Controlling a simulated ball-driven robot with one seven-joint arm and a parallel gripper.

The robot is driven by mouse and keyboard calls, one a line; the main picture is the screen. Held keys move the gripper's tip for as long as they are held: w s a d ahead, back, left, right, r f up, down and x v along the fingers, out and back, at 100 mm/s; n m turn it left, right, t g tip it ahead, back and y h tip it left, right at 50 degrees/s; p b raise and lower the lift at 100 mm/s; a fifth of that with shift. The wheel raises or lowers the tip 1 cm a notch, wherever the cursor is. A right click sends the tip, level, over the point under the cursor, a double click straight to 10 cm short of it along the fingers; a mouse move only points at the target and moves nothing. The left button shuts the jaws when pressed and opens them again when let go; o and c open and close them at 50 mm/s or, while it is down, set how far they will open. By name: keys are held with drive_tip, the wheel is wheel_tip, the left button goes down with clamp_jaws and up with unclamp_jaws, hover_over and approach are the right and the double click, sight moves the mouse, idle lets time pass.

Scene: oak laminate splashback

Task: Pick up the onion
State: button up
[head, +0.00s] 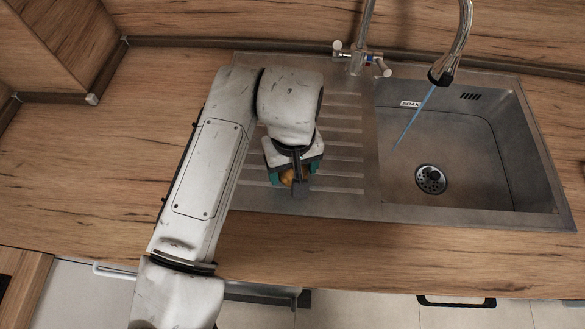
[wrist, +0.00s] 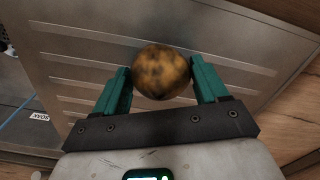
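The onion (wrist: 162,72) is round and golden brown with dark patches. In the wrist view it sits between the two teal fingers of my gripper (wrist: 161,84), over the sink's ribbed drainboard. In the head view the onion (head: 287,177) is mostly hidden by my gripper (head: 294,174), which points down at the drainboard. I cannot tell whether the onion rests on the metal.
The steel drainboard (head: 340,145) lies left of the sink basin (head: 440,140), which has a drain. A tap (head: 445,70) with a thin blue stream stands over the basin. The wooden counter (head: 110,150) is clear on the left. A splashback runs along the back.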

drive_tip(key=c, duration=0.7)
